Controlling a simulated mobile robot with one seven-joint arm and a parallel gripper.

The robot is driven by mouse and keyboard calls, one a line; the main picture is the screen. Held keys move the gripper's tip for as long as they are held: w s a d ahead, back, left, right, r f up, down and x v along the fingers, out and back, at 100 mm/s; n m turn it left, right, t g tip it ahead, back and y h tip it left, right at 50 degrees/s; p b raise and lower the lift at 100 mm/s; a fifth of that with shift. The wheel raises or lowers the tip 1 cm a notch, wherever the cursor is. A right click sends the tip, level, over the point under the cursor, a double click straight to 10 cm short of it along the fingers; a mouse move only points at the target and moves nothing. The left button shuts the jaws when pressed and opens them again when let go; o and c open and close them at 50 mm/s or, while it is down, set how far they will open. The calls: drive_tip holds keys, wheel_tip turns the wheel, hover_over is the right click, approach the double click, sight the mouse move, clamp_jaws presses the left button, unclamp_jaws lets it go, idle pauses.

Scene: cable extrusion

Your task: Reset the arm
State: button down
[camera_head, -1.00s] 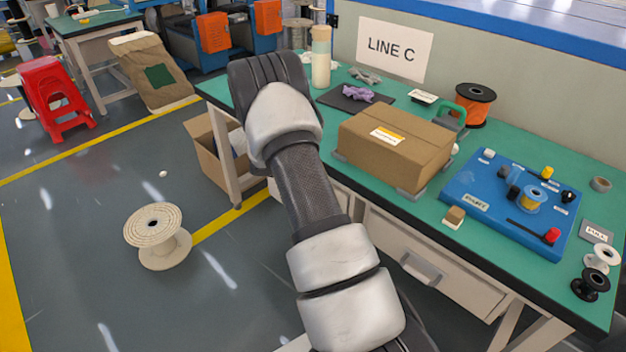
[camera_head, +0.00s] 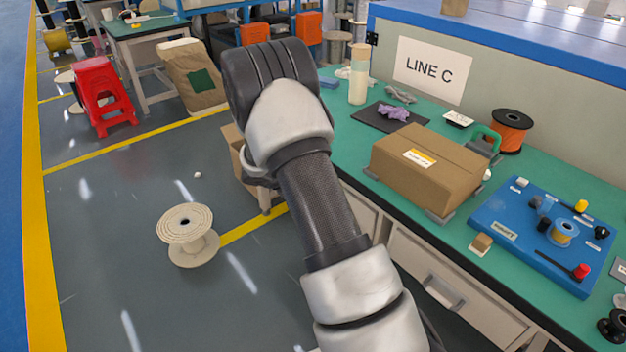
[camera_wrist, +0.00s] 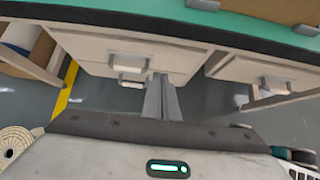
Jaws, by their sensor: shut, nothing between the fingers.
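My arm rises through the middle of the head view, bent over in front of the green workbench (camera_head: 360,150). My gripper is hidden behind my own arm there. In the wrist view my gripper (camera_wrist: 162,80) shows as two grey fingers side by side, shut with nothing between them. The fingers point toward the bench's drawers (camera_wrist: 128,60) and underside, apart from them.
A cardboard box (camera_head: 425,180) and a blue board (camera_head: 515,255) with small parts stand on the bench. A wooden spool (camera_head: 188,243) stands on the floor at left. A red stool (camera_head: 103,95) is farther back. Floor at left is mostly clear.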

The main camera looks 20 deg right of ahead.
drive_tip(key=s+a+r+m+y, duration=0.15)
drive_tip(key=s+r+m, duration=0.35)
drive_tip(key=r, duration=0.5)
drive_tip(key=s+a+r+m+y, duration=0.1)
drive_tip(key=s+a+r+m, duration=0.2)
drive_tip(key=s+r+m, duration=0.45)
drive_tip(key=s+a+r+m+t+y, duration=0.2)
drive_tip(key=s+a+r+m+y, duration=0.15)
drive_tip(key=s+a+r, duration=0.4)
drive_tip(key=s+a+r+m+t+y, duration=0.15)
drive_tip(key=s+a+r+m, duration=0.3)
drive_tip(key=s, duration=0.55)
wheel_tip(320, 180, up, 22)
drive_tip(key=a+y+p, duration=0.1)
drive_tip(key=p, duration=2.1)
drive_tip(key=shift+s+f, duration=0.25)
drive_tip(key=shift+s, duration=0.1)
drive_tip(key=shift+m, duration=0.25)
